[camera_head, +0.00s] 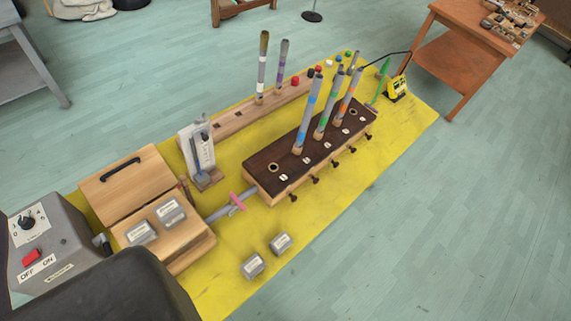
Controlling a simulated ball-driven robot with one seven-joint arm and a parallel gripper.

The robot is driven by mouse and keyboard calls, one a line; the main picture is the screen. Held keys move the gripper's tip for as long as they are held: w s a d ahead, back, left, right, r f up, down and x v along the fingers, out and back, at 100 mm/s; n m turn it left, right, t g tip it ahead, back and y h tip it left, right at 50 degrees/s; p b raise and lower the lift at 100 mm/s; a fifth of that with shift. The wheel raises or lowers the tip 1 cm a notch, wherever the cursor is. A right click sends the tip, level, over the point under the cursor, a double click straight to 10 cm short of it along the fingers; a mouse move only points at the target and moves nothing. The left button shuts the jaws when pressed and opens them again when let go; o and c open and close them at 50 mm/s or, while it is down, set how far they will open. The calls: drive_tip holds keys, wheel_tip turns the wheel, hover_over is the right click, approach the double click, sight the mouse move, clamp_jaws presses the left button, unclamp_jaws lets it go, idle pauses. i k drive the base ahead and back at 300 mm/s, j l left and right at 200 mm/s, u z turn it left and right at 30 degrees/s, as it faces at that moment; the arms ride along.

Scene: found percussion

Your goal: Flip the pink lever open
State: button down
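The pink lever (237,203) is small and sits on a grey pipe (218,213). It appears to lie across the pipe's length. The pipe joins a light wooden box (190,248) on the left to a long wooden chest with a dark top (262,160) on the right. Nothing touches the lever. My gripper's fingers do not show. A dark rounded shape, probably part of my arm, fills the bottom left corner, well apart from the lever.
The set stands on a yellow mat (330,225). Colored tubes (307,115) rise from the chest. A grey switch box (45,240) stands at left, and two small grey blocks (280,243) lie in front. A wooden table (440,65) is at upper right. The floor at right is clear.

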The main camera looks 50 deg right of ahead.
sight(233, 197)
drive_tip(key=k+z, duration=0.1)
drive_tip(key=k, duration=0.4)
drive_tip(key=k+l, duration=0.15)
drive_tip(key=k, duration=0.35)
drive_tip(key=k+l+z, duration=0.15)
drive_tip(key=k, duration=0.35)
drive_tip(key=k+l, duration=0.1)
drive_tip(key=k, duration=0.4)
drive_tip(key=i+l, duration=2.35)
drive_tip(key=i, duration=0.25)
